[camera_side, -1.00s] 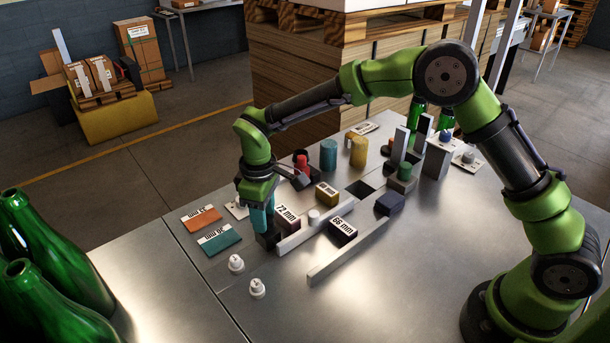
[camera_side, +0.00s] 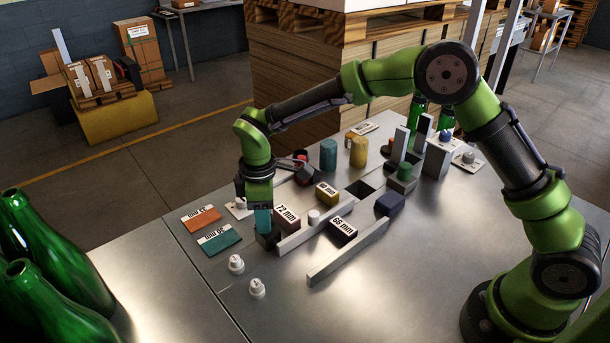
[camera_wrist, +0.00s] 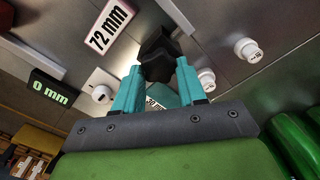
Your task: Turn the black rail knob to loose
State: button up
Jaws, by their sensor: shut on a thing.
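The black rail knob (camera_side: 268,240) is at the left end of the far grey rail, low on the steel table. In the wrist view the lobed black knob (camera_wrist: 158,60) sits between the tips of my teal fingers. My gripper (camera_side: 263,228) points down over it and is shut on it; it also shows in the wrist view (camera_wrist: 157,75). In the side view the fingers hide part of the knob. I cannot read any loose or tight mark on it.
The 72 mm block (camera_side: 288,217) stands close right of my gripper, with the 66 mm block (camera_side: 342,231) farther right. Orange (camera_side: 202,218) and teal (camera_side: 219,240) cards lie left. Two white knobs (camera_side: 236,263) (camera_side: 257,289) are in front.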

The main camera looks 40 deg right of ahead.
jog(key=o, duration=1.1)
jog(key=shift+c, duration=0.2)
notch_tip(320, 180, up, 17)
jog(key=shift+f, duration=0.1)
jog(key=s+d+r+m+t+y, duration=0.1)
jog(key=s+d+m+t, duration=0.2)
jog(key=s+d+m, duration=0.4)
jog(key=s+d+m+t+y, duration=0.1)
jog(key=s+d+m+t, duration=0.3)
jog(key=s+d+m, duration=0.4)
jog(key=s+d, duration=0.1)
jog(key=s, duration=0.6)
jog(key=shift+s+d+r, duration=0.2)
jog(key=shift+s+r, duration=0.15)
jog(key=shift+s, duration=0.05)
